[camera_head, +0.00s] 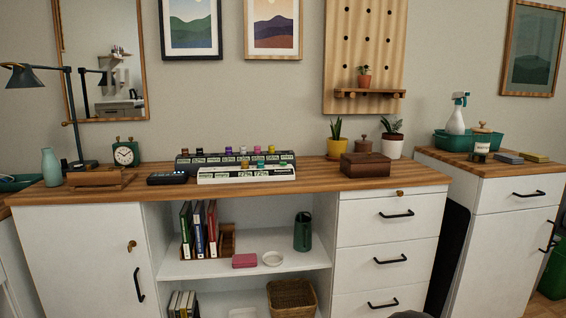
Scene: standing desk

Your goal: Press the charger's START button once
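Two long multi-slot units stand on the wooden desk top near its middle: a white one (246,175) in front and a dark one (185,164) behind it. Both carry rows of pale green labels, and several small coloured pieces stick up from them. A small dark box with a display-like top (167,178) lies just left of the white unit. I cannot tell which of these is the charger, and no START button can be made out at this size. My gripper is not directly in view.
A wooden tray (100,179), green clock (126,152), teal bottle (51,168) and desk lamp (72,115) stand left. A brown wooden box (365,165) and potted plants (393,146) stand right. The desk's front strip is mostly clear. Open shelves (245,264) lie below.

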